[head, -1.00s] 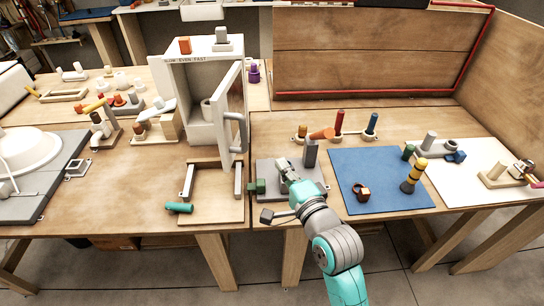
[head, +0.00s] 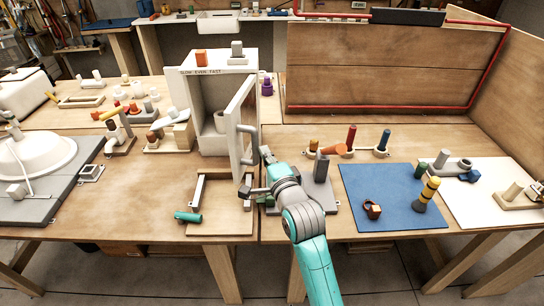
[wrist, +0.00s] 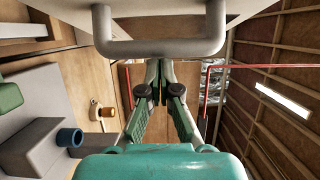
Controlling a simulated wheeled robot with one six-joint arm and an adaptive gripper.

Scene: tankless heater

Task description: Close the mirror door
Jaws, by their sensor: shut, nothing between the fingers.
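The mirror door (head: 240,120) stands open on the white cabinet (head: 213,100), swung out toward the front of the bench. Its grey bar handle (head: 252,143) is on the side facing right. My gripper (head: 265,153) is just right of the handle, near its lower end. In the wrist view the handle (wrist: 155,47) runs across the top, in front of the door's pale face. My gripper's fingertips (wrist: 152,68) are together and empty, just under the handle in that picture. Whether they touch it I cannot tell.
A wooden tray frame (head: 222,216) lies below the door, with a teal cylinder (head: 188,217) at its left. A grey block fixture (head: 321,168) stands right of my wrist. A blue mat (head: 375,210) with small parts lies further right.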

